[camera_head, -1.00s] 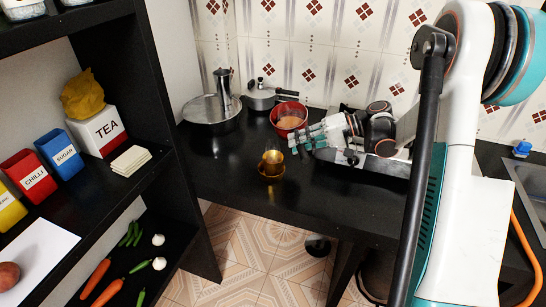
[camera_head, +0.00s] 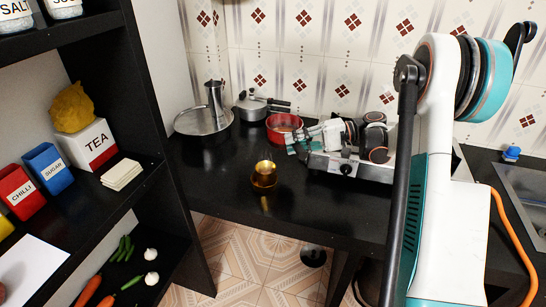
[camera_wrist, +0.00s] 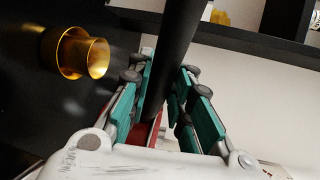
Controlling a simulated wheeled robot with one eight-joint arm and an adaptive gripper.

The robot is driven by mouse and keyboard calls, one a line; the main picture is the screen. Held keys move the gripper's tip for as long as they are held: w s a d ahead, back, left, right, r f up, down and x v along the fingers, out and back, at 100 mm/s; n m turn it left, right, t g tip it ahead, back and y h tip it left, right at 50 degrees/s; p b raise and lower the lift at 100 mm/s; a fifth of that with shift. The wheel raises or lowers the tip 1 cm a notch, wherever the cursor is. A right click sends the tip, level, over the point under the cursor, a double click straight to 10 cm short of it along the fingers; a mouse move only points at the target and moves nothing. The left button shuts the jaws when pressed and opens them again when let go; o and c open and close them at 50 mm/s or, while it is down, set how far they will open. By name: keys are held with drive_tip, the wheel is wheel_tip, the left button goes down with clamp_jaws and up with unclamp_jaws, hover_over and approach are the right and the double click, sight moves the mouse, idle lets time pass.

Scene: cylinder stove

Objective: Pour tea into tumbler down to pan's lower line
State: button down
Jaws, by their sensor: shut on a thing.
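A red pan (camera_head: 285,121) with brownish tea is at the back of the black table, partly hidden behind my gripper. My gripper (camera_head: 302,142) is beside the pan's right side and shut on it. In the wrist view, my teal fingers (camera_wrist: 165,100) close around a dark bar (camera_wrist: 182,50), and a red strip shows low between them. The amber glass tumbler (camera_head: 264,174) stands on the table in front of the pan, to the left of and below my gripper. It also shows in the wrist view (camera_wrist: 90,57); its contents are not clear.
A wide steel pot (camera_head: 203,122) and a pressure cooker (camera_head: 251,106) stand behind on the left. The stove (camera_head: 345,166) is under my arm. A shelf (camera_head: 150,130) with canisters stands at left. The table around the tumbler is clear.

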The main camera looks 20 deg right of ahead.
drive_tip(key=shift+r, duration=0.1)
drive_tip(key=shift+r+p, duration=1.1)
drive_tip(key=shift+r, duration=0.9)
